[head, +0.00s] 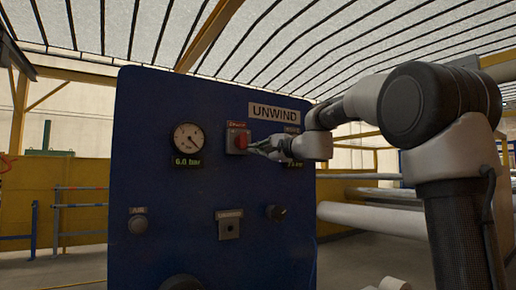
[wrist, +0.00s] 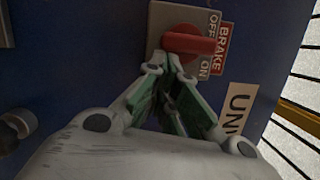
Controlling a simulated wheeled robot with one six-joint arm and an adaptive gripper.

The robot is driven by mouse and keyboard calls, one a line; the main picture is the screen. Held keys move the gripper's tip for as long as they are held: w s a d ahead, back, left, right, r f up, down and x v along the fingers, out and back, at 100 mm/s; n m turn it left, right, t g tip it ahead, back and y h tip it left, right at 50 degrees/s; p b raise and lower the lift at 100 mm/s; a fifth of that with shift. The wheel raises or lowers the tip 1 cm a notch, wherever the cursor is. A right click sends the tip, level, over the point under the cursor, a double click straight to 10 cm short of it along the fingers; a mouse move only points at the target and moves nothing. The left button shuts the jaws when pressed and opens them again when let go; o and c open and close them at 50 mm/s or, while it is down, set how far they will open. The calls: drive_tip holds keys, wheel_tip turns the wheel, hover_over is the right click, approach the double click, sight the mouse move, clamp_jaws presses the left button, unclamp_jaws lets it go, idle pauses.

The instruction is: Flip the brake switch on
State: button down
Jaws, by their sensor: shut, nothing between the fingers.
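The brake switch is a red handle (head: 241,141) on a grey plate, on the blue panel (head: 140,110). In the wrist view the red handle (wrist: 190,45) lies across the plate, its right end between the words OFF and ON. A red BRAKE label (wrist: 222,45) runs along the plate's right edge. My gripper (head: 252,146) is just right of the switch in the head view. In the wrist view my gripper (wrist: 166,66) is shut and empty, its tips just below the handle. I cannot tell whether they touch it.
A pressure gauge (head: 188,138) is left of the switch, with an UNWIND sign (head: 273,112) above right. A round AIR button (head: 138,224), a grey socket plate (head: 229,225) and a black knob (head: 276,212) sit lower. White rollers (head: 365,217) lie right of the panel.

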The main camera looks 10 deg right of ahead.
drive_tip(key=m, duration=0.2)
drive_tip(key=a+f+m+t, duration=0.1)
drive_tip(key=m, duration=0.3)
drive_tip(key=shift+s+a+f+t, duration=0.3)
drive_tip(key=shift+s+a+t, duration=0.05)
drive_tip(key=shift+a+t, duration=0.05)
drive_tip(key=shift+a+m, duration=0.2)
drive_tip(key=shift+m, duration=0.1)
drive_tip(key=shift+a+f, duration=0.1)
drive_tip(key=shift+f, duration=0.05)
